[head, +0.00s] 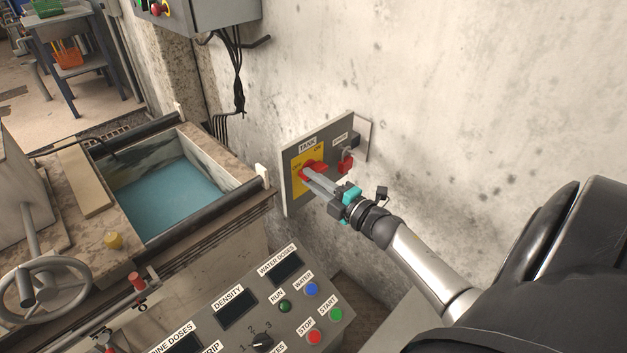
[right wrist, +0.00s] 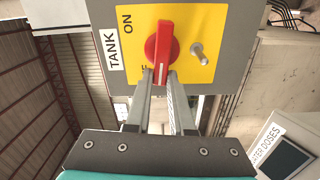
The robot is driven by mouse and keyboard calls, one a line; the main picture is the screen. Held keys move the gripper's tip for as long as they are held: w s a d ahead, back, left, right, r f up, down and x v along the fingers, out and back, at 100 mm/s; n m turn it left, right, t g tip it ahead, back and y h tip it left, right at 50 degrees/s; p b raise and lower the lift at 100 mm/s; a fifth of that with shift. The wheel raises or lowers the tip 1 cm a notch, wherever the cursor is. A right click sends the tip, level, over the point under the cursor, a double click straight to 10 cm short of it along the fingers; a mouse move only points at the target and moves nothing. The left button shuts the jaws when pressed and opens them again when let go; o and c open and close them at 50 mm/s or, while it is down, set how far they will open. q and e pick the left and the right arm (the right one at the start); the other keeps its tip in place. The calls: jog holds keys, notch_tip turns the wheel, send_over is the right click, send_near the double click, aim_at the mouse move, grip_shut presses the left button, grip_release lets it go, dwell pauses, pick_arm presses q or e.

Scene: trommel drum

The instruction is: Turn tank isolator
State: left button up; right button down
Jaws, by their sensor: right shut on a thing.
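The tank isolator is a red rotary handle (head: 319,166) on a yellow plate (head: 299,180), set in a grey box labelled TANK on the concrete wall. In the right wrist view the red handle (right wrist: 161,47) stands upright in the picture, with ON at its upper left and a partly hidden marking at its lower left. My right gripper (head: 307,173) is at the handle; in the wrist view its fingertips (right wrist: 161,76) are shut on the handle's lower end. A metal pin (right wrist: 198,49) sticks out beside the handle. My left gripper is not in view.
A red padlock (head: 346,161) hangs at the right of the box. A control desk (head: 245,335) with buttons and displays is below. A tank of blue-green water (head: 170,200) and a handwheel (head: 45,290) are to the left. The wall right of the box is bare.

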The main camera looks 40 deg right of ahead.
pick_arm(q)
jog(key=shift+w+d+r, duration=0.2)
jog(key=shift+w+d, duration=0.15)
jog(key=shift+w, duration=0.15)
pick_arm(e)
jog(key=shift+f+n, duration=0.2)
jog(key=shift+n, duration=0.6)
jog(key=c, duration=0.8)
grip_release()
jog(key=shift+s, duration=0.1)
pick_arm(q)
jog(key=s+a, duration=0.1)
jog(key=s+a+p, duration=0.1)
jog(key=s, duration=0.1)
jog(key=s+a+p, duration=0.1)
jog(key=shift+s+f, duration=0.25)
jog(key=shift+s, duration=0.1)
pick_arm(e)
jog(key=s, duration=1)
jog(key=s+d, duration=0.1)
jog(key=s, duration=0.4)
jog(key=shift+d, duration=0.1)
